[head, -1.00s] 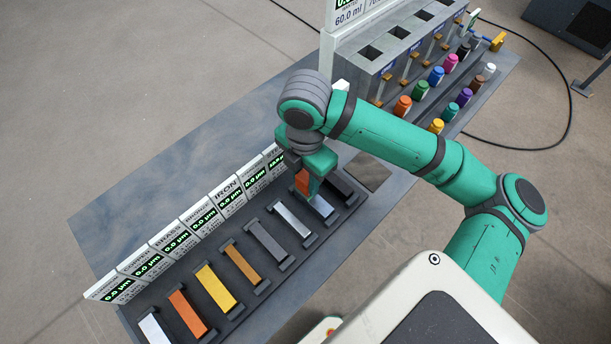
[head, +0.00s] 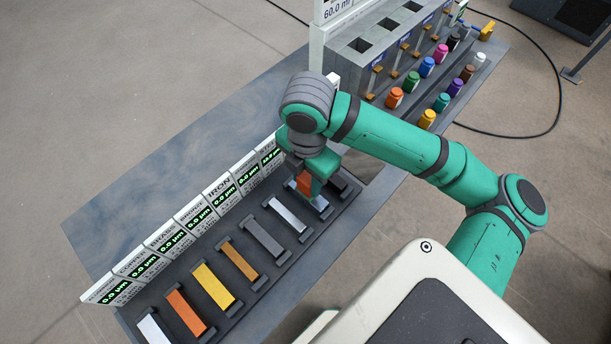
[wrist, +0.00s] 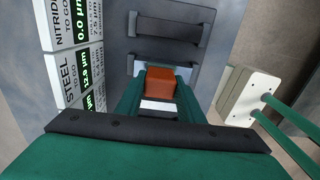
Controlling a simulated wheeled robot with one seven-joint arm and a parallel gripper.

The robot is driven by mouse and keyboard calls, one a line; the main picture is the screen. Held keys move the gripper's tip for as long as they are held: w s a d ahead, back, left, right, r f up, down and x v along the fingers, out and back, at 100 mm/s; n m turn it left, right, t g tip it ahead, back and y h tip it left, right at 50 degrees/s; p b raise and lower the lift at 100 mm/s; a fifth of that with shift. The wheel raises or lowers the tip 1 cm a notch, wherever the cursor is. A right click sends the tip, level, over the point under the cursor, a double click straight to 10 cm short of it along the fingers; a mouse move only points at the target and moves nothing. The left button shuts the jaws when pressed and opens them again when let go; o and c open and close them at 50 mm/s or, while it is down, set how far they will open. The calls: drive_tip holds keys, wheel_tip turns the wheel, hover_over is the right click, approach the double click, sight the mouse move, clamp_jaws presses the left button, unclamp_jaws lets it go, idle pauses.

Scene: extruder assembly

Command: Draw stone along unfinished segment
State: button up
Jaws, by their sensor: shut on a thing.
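My gripper (head: 308,184) is shut on an orange-brown block, the stone (head: 304,182). The stone is between the fingers in the wrist view (wrist: 161,84). It is over the steel bar (head: 320,203), whose pale near end shows beyond the gripper in the head view. The steel sign (wrist: 72,90) shows a green reading of about 12 µm.
Other bars lie in a row to the left, among them a silver bar (head: 288,214) and a yellow bar (head: 212,286). Upright signs (head: 195,215) line the far side. A dark bar (wrist: 168,28) neighbours the steel one. Colored bottles (head: 428,67) stand at the back right.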

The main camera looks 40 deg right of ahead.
drive_tip(key=shift+s, duration=0.9)
drive_tip(key=shift+s, duration=0.2)
drive_tip(key=shift+d+r, duration=0.1)
drive_tip(key=shift+r, duration=1.4)
drive_tip(key=shift+w, duration=0.1)
